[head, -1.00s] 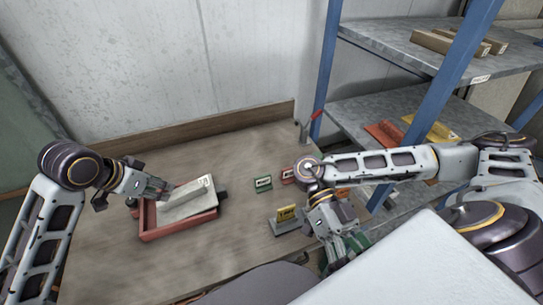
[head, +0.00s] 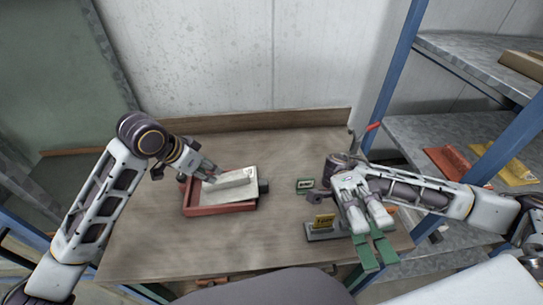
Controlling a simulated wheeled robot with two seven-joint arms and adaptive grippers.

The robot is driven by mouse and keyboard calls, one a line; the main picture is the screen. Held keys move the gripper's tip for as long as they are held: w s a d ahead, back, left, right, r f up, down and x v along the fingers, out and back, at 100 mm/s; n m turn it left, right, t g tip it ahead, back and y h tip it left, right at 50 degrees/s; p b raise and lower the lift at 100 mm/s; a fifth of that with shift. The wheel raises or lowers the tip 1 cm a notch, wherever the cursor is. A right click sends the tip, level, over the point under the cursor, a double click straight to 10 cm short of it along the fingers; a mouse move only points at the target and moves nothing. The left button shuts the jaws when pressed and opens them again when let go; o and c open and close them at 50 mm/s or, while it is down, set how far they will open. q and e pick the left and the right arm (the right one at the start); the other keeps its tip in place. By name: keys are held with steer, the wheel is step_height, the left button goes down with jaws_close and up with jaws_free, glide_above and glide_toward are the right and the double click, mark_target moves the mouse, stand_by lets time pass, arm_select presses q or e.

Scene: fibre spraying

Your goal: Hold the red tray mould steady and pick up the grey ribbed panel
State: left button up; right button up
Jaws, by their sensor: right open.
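The red tray mould (head: 222,209) lies on the table left of centre. The grey ribbed panel (head: 231,187) rests in it, slightly tilted, with its right end reaching past the tray's edge. My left gripper (head: 207,175) is at the tray's back left corner, by the panel's left end. Its fingertips are small and partly hidden, so I cannot tell whether it grips the rim. My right gripper (head: 373,256) is open and empty, its green fingers pointing toward me, over the table's right side, well right of the tray.
A metal shelf with a blue post (head: 391,82) stands on the right, holding red (head: 447,163) and yellow (head: 505,168) parts.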

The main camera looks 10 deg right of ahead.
steer(key=w+a+r+n+t+y, duration=0.2)
steer(key=w+r+n+t+y, duration=0.25)
steer(key=w+r, duration=0.5)
steer(key=w+a+r+n+t+y, duration=0.3)
steer(key=w+r+y, duration=0.25)
steer(key=w, duration=0.65)
steer(key=w+a+f+t+h, duration=0.2)
steer(key=a+f+t+h, duration=0.25)
steer(key=f, duration=0.45)
steer(key=w+a+f+t+h, duration=0.2)
steer(key=a+f+t+h, duration=0.1)
steer(key=a+f, duration=0.4)
steer(key=w+d+f+t+h, duration=0.3)
steer(key=w+d+f+h, duration=0.1)
steer(key=f, duration=0.3)
steer(key=w+d+f+t+h, duration=0.3)
steer(key=w+d+f+h, duration=0.1)
steer(key=f, duration=0.4)
steer(key=shift+w+d+m+t+h, duration=0.3)
steer(key=shift+w+m+t+h, duration=0.15)
steer(key=shift+w+h, duration=0.4)
